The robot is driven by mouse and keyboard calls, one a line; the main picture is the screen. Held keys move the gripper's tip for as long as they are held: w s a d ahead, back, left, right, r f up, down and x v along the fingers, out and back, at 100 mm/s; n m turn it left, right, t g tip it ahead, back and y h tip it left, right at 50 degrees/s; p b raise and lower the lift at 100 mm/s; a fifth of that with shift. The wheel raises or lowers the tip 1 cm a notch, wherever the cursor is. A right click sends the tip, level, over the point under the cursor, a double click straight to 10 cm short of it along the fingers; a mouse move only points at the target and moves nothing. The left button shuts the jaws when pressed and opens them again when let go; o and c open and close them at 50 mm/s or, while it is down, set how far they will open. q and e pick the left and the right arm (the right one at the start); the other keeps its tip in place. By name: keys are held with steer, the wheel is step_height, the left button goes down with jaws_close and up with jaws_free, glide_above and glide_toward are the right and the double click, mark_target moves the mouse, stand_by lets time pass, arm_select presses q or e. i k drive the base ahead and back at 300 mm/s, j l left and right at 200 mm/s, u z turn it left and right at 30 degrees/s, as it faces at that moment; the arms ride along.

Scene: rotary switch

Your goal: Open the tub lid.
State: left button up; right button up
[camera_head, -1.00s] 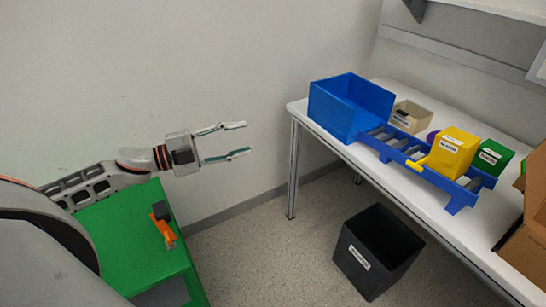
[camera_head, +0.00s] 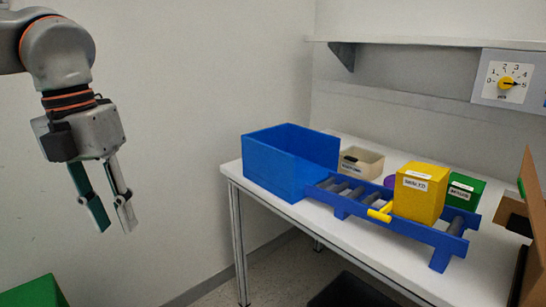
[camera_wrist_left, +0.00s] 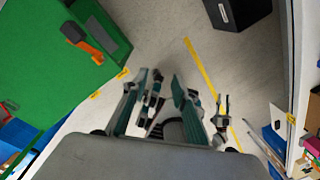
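My left gripper (camera_head: 118,226) hangs at the upper left in the head view, fingers pointing down. It is open and empty, well apart from the table. In the left wrist view its two fingers (camera_wrist_left: 160,80) stand apart above the floor. No tub with a lid can be made out for certain. A large blue bin (camera_head: 270,168) stands at the table's left end, and I cannot see a lid on it. A yellow labelled box (camera_head: 420,193) sits on the blue roller track. What looks like my right gripper (camera_wrist_left: 222,115) shows small in the left wrist view; its state is unclear.
The white table (camera_head: 300,213) holds the blue roller track (camera_head: 412,232) with a yellow handle (camera_head: 380,213). A beige bin (camera_head: 362,159), green bin (camera_head: 465,190) and purple object stand behind. A dial (camera_head: 506,83) is on the wall at right. A cardboard box (camera_head: 534,215) is at the right edge.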

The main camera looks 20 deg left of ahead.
mark_target(353, 159)
steer(key=i+j+z, duration=0.25)
steer(key=i+z, duration=0.25)
steer(key=i+j+z, duration=0.75)
steer(key=j+z, duration=0.2)
